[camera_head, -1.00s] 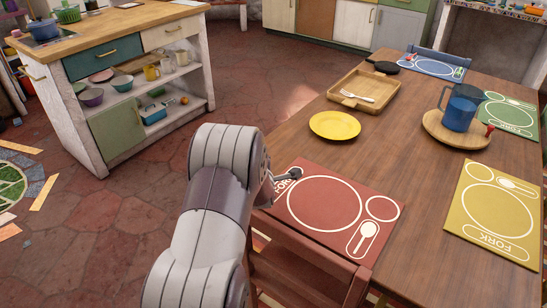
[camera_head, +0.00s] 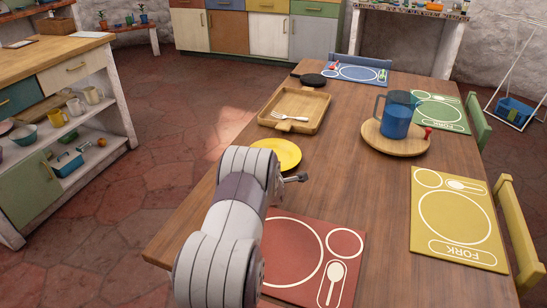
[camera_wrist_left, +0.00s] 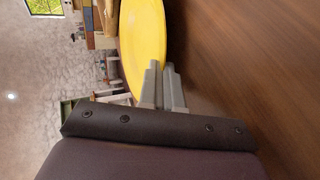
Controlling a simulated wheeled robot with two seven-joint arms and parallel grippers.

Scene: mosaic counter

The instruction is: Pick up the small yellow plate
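The small yellow plate (camera_head: 279,154) lies on the wooden table, just in front of the wooden tray. My forearm hides its left front part in the head view. It also shows in the left wrist view (camera_wrist_left: 143,38), just beyond the fingers. My left gripper (camera_head: 303,178) is low over the table, close to the plate's near right side. In the left wrist view its two fingers (camera_wrist_left: 162,66) stand close together, with nothing visibly held between them. They overlap the plate's edge in the picture; I cannot tell whether they touch it. My right gripper is not in view.
The tray (camera_head: 316,120) holds a fork. A blue pitcher (camera_head: 397,121) stands on a round board (camera_head: 372,136) to the right. Red (camera_head: 297,284), yellow (camera_head: 430,216), green and blue place mats lie around the table. The table's middle (camera_head: 350,190) is clear.

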